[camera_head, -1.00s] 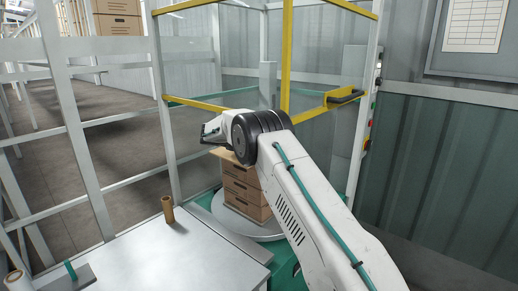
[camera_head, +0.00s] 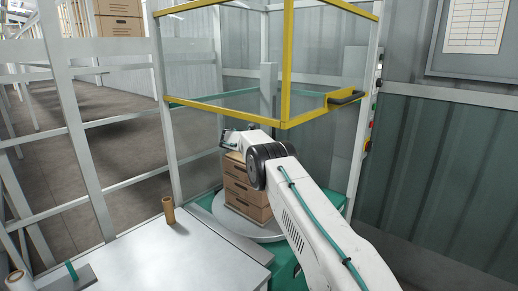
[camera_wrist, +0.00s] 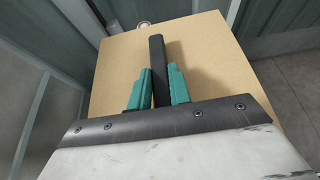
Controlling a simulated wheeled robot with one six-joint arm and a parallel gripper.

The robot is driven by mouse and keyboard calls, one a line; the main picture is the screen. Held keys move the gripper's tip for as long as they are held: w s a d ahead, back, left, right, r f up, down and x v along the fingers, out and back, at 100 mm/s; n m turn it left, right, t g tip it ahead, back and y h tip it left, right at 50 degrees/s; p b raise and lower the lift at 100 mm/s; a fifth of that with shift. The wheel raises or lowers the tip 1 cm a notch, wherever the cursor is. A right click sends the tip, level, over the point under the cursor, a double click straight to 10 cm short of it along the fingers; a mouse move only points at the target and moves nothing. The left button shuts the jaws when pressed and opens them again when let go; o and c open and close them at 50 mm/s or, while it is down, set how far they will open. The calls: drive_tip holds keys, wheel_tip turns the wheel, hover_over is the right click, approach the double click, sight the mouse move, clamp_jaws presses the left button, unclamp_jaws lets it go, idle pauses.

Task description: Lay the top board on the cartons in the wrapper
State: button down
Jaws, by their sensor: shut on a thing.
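The top board (camera_wrist: 215,65) is a flat tan sheet filling much of the wrist view. A black upright handle (camera_wrist: 157,48) stands on it. My gripper (camera_wrist: 159,88) has its green fingers closed on this handle from both sides. In the head view the stacked brown cartons (camera_head: 246,193) stand on the round grey turntable of the wrapper (camera_head: 268,234).
A yellow-framed clear guard (camera_head: 285,60) is raised above the wrapper, close over my arm. A grey table (camera_head: 150,255) with a brown cardboard tube (camera_head: 168,210) stands at front left. White posts and rails flank the left side.

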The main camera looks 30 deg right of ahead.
drive_tip(key=shift+f, duration=0.1)
drive_tip(key=c, duration=1.3)
unclamp_jaws()
drive_tip(key=shift+a+r, duration=0.1)
drive_tip(key=shift+r, duration=0.1)
drive_tip(key=v, duration=1.1)
drive_tip(key=shift+s+a+r, duration=0.15)
drive_tip(key=shift+a, duration=0.2)
